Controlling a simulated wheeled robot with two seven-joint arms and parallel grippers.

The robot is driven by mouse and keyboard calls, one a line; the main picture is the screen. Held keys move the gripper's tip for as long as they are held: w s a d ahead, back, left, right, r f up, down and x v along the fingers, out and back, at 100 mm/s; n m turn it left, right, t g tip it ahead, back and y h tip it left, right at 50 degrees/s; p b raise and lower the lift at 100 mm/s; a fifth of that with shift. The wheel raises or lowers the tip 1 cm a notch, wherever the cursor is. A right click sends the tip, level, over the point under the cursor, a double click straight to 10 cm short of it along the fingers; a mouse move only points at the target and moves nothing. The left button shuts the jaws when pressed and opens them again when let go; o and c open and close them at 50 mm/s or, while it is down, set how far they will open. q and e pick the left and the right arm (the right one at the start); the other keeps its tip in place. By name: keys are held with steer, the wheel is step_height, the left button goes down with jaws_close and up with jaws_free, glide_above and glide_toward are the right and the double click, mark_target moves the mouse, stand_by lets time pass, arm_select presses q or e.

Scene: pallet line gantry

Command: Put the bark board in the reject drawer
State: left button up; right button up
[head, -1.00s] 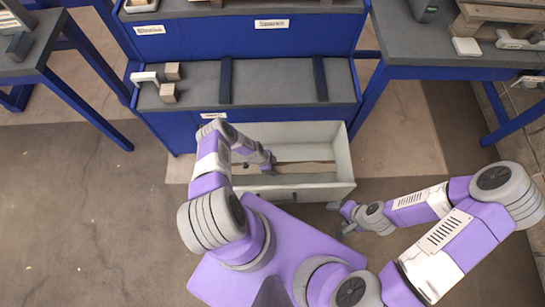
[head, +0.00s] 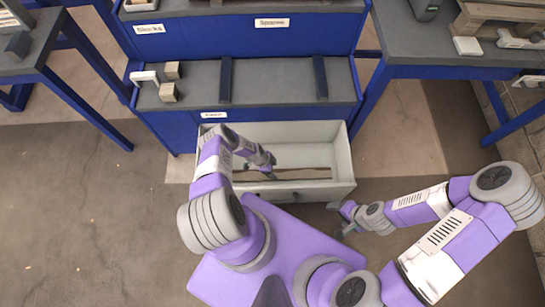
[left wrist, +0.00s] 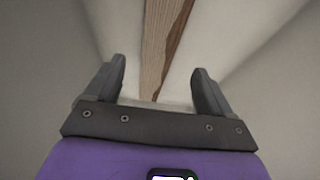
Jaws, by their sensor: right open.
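The bark board (head: 305,174) is a long brown strip lying inside the open pale drawer (head: 340,150), along its front wall. In the left wrist view the bark board (left wrist: 160,45) shows light wood grain with a darker brown edge. My left gripper (head: 268,172) reaches down into the drawer, over the board's left part. In the left wrist view my left gripper (left wrist: 158,88) has its fingers wide apart, with clear gaps on both sides of the board. My right gripper (head: 345,212) is open and empty, low outside the drawer's right front corner.
The blue cabinet (head: 180,135) above the drawer has a grey top with small blocks (head: 168,92) at its left and two dark rails. A blue-legged table (head: 420,72) stands at the right, another (head: 45,70) at the left. The rest of the drawer looks empty.

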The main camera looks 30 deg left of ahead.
arm_select(q)
steer(key=shift+o, duration=0.3)
steer(key=p+v, duration=0.5)
steer(key=v, duration=0.8)
steer(key=s+d+r+n+g, duration=0.1)
steer(key=d+r+n, duration=0.6)
steer(key=d+r, duration=0.6)
steer(key=s+d+r+n, duration=0.5)
steer(key=s+r+n, duration=0.2)
steer(key=s+r, duration=0.2)
steer(key=shift+s+d+r+n+g, duration=0.3)
steer(key=shift+r+g, duration=0.1)
steer(key=shift+r, duration=0.65)
